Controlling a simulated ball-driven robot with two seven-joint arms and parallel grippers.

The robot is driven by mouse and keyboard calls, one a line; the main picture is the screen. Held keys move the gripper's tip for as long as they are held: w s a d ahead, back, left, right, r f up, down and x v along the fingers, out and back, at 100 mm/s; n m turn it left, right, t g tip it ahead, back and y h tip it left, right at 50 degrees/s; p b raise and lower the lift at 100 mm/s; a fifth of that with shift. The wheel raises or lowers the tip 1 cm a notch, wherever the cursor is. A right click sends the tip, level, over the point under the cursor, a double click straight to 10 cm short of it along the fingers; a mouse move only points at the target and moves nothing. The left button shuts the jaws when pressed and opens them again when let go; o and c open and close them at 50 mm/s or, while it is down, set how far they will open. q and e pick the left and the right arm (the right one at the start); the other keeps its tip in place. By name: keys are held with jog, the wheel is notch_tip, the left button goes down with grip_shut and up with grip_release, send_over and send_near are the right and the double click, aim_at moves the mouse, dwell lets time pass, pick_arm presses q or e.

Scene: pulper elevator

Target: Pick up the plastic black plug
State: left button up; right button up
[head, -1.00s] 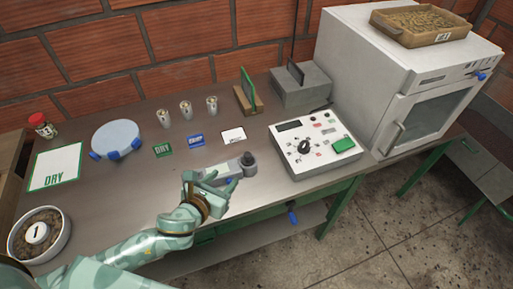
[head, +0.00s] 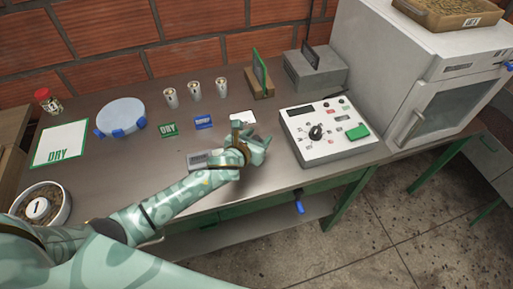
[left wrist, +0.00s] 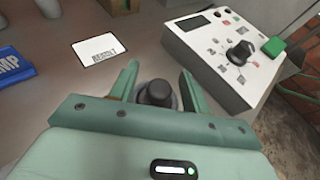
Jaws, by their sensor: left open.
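The black plug (left wrist: 157,95) is a dark, round knob in the left wrist view. It shows between the two green fingers of my left gripper (left wrist: 160,72), with a gap on each side. The gripper hides the plug in the head view. I cannot tell how far the fingertips reach down beside it. My right gripper is not in view.
A white control box (head: 330,135) with a black knob and green switch stands right of the gripper. The table's front edge is close.

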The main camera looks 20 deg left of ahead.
pick_arm(q)
jog(key=shift+w+f, duration=0.25)
jog(key=shift+w, duration=0.2)
jog(key=shift+s+r, duration=0.1)
jog(key=shift+c, duration=0.9)
grip_shut()
